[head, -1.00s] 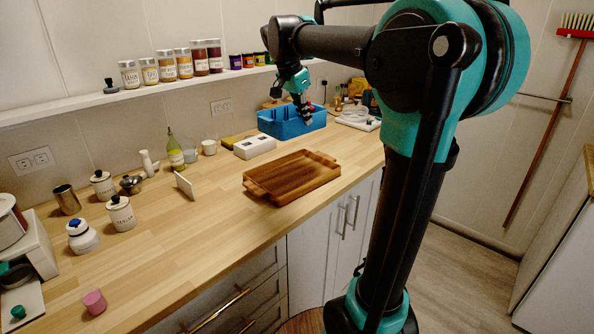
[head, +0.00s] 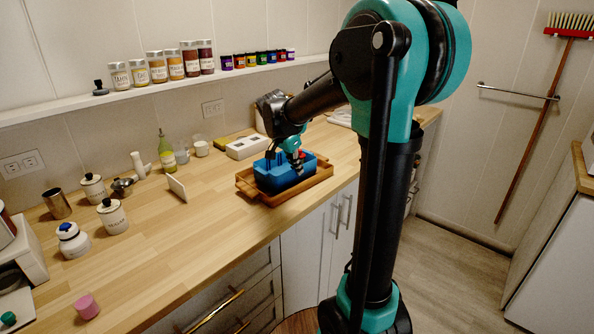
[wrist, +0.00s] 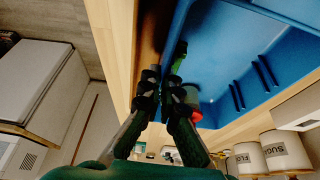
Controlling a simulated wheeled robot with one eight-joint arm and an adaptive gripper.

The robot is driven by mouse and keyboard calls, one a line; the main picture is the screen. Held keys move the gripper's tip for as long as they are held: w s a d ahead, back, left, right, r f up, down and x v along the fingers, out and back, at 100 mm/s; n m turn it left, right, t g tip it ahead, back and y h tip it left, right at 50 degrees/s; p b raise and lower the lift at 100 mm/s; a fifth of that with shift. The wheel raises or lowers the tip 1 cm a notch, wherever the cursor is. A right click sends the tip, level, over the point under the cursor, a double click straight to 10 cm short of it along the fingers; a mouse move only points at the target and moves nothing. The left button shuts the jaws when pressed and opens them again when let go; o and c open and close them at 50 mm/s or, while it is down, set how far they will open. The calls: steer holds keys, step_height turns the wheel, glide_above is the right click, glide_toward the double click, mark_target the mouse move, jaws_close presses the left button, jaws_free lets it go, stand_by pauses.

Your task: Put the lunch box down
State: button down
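The lunch box, an open blue box (head: 272,180), is at the wooden tray (head: 325,172) on the counter in the head view. It looks about level and inside the tray's outline; I cannot tell whether its base touches the tray. My gripper (head: 297,165) is at the right part of the box, shut on its wall. In the wrist view the blue box (wrist: 225,60) fills the upper right, and my gripper's fingers (wrist: 160,80) are close together at its edge. A red and a green thing show beside the fingers. The exact grip is partly hidden.
A white box (head: 248,147) stands behind the tray, and a white card (head: 177,188) stands to its left. Lidded canisters (head: 112,215), a green bottle (head: 167,155) and cups line the back left. Jars fill the shelf above.

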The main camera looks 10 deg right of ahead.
steer(key=shift+f, duration=0.4)
steer(key=c, duration=1.7)
jaws_free()
steer(key=v, duration=1.2)
steer(key=shift+r, duration=0.1)
